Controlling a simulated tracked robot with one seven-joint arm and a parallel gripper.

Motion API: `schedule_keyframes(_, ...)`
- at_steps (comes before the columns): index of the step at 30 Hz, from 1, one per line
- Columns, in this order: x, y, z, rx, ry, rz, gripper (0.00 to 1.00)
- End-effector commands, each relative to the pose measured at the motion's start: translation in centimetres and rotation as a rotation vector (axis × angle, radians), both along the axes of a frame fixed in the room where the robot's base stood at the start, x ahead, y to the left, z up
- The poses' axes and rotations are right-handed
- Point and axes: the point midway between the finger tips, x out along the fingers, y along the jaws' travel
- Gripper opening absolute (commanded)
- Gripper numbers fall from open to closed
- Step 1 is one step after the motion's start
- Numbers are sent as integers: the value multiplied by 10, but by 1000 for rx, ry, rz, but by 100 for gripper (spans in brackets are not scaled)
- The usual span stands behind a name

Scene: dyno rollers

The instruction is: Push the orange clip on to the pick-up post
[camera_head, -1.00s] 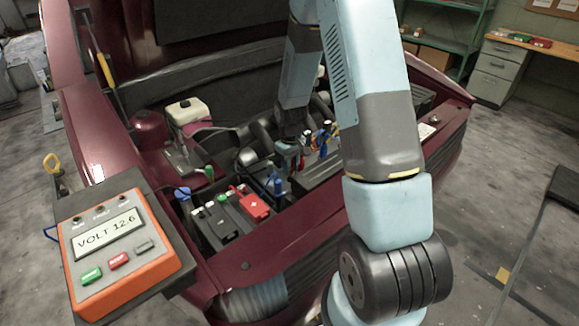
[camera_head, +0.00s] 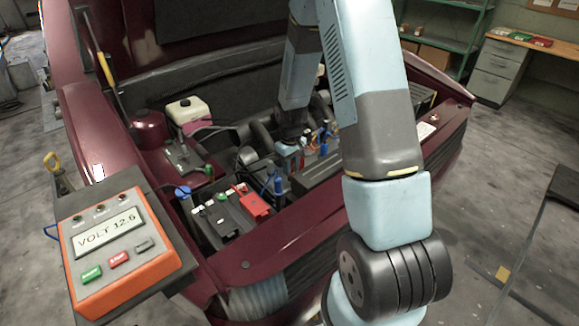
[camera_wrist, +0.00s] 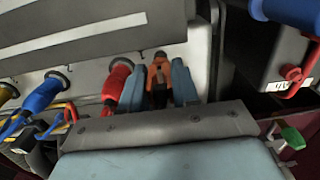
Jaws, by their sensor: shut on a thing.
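In the wrist view, the orange clip (camera_wrist: 158,77) sits between the two blue fingers of my gripper (camera_wrist: 159,88), which is shut on it. The clip's far end is at a dark round post (camera_wrist: 160,57) on a pale block (camera_wrist: 90,75). I cannot tell how far the clip is on the post. In the head view, my gripper (camera_head: 290,155) is down in the engine bay, and the clip is too small and covered to make out there.
A red plug (camera_wrist: 117,80) stands close left of my gripper, with a blue plug (camera_wrist: 40,95) further left. A grey bar (camera_wrist: 90,30) crosses above them. In the head view, a battery with a red clamp (camera_head: 252,201) and an orange voltmeter (camera_head: 120,255) are nearer the front.

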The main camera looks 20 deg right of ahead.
Motion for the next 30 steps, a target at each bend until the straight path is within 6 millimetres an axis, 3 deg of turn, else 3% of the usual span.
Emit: schedule_keyframes(30,0,0,-8,0,0,0,0)
